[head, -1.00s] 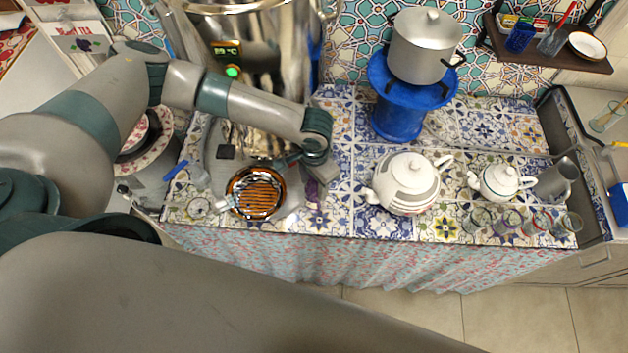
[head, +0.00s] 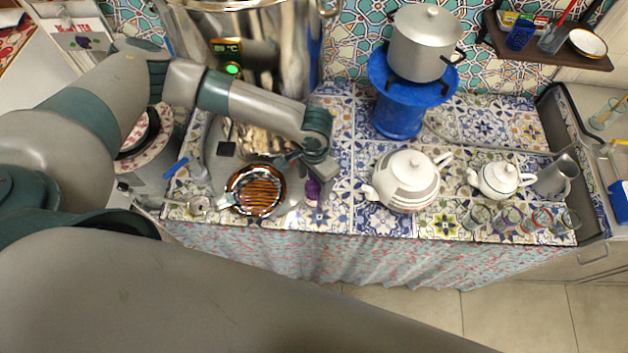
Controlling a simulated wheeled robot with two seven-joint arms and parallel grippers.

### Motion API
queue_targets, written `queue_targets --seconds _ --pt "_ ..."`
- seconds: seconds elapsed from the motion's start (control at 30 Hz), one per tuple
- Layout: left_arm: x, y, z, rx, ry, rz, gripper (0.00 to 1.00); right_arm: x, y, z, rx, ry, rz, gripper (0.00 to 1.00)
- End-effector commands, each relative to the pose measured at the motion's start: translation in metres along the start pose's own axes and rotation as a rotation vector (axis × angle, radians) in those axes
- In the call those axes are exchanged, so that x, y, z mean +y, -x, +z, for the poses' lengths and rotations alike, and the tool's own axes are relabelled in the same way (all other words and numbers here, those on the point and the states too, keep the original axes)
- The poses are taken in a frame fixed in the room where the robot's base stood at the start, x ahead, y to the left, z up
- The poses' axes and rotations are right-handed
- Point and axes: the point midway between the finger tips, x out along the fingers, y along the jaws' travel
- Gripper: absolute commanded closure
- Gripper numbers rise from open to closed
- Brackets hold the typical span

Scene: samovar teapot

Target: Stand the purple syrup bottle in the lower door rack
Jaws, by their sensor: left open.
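The small purple syrup bottle (head: 313,190) stands near the front edge of the tiled counter, just right of the round amber-and-dark dish. My left gripper (head: 300,162) comes over from the left and is pointed down just behind and above the bottle. Its fingers are small and partly hidden by the wrist; it is open, and I cannot tell whether the bottle is between its fingers. The lower door rack cannot be made out for sure; a pale frame (head: 608,160) at the right edge holds a blue item. My right gripper is outside the view.
The amber-and-dark dish (head: 256,190) is close on the bottle's left. A white teapot (head: 408,182) stands to its right, then a small teapot (head: 497,180) and several glasses. A tall shiny samovar (head: 290,50) is behind. A blue stand (head: 400,110) carries a grey pot (head: 424,45).

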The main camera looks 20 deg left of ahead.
Motion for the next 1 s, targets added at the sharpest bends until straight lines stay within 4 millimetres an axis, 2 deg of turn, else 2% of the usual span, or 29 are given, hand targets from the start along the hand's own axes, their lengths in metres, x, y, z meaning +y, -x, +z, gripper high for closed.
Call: queue_targets --seconds 0.27,0.7,1.0 --pt "0.000 0.028 -0.001 0.003 -0.001 0.001 0.37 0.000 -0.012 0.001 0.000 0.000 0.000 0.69" --pt "0.000 0.102 -0.001 0.004 -0.001 0.000 0.37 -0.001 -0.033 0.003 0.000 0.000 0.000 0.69" --pt "0.000 0.120 0.000 0.000 0.000 0.000 0.37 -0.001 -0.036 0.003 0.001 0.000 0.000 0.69"
